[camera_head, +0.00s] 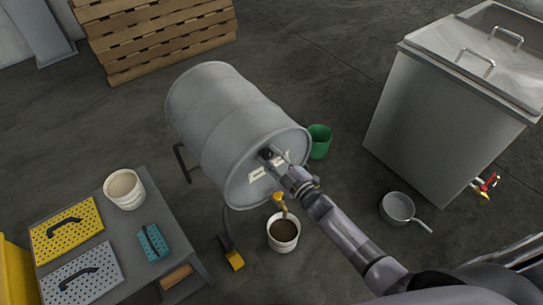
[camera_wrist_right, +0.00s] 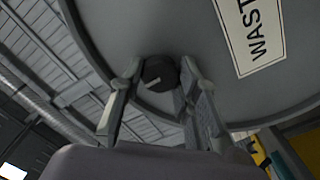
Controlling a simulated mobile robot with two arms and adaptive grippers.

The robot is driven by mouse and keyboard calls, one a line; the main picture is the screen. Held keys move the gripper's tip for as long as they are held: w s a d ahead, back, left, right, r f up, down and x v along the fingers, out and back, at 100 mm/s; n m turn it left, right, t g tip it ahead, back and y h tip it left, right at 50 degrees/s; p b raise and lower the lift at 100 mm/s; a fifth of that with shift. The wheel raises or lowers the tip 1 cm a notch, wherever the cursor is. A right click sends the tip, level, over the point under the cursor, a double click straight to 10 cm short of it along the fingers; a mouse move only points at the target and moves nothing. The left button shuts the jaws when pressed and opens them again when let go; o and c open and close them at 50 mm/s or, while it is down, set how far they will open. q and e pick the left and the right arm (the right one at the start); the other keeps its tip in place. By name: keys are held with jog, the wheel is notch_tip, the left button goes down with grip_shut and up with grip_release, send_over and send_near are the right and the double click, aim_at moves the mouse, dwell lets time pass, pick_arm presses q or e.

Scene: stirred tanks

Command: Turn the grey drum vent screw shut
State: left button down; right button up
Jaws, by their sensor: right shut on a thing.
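The grey drum (camera_head: 222,120) lies on its side on a stand, its lid end facing me. Its black vent screw (camera_wrist_right: 158,73) sits on the drum face beside a white label that reads "WAST" (camera_wrist_right: 248,35) in the right wrist view. In the head view the dark screw (camera_head: 266,154) is partly covered by my gripper. My right gripper (camera_head: 277,158) is at the drum face. Its two fingers (camera_wrist_right: 160,82) are closed on either side of the screw. My left gripper is in neither view.
A yellow tap (camera_head: 279,200) hangs over a white bucket (camera_head: 283,232) with dark contents. A green bucket (camera_head: 319,141) stands behind the drum. A steel tank (camera_head: 440,115) and a saucepan (camera_head: 397,208) are at right. A grey table (camera_head: 180,257) stands at lower left.

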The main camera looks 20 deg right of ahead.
dwell(0.5)
jog(key=o, duration=1.2)
jog(key=shift+s+d, duration=0.1)
jog(key=shift+s, duration=0.05)
jog(key=v, duration=1.1)
jog(key=shift+s+d, duration=0.1)
jog(key=shift+s, duration=0.25)
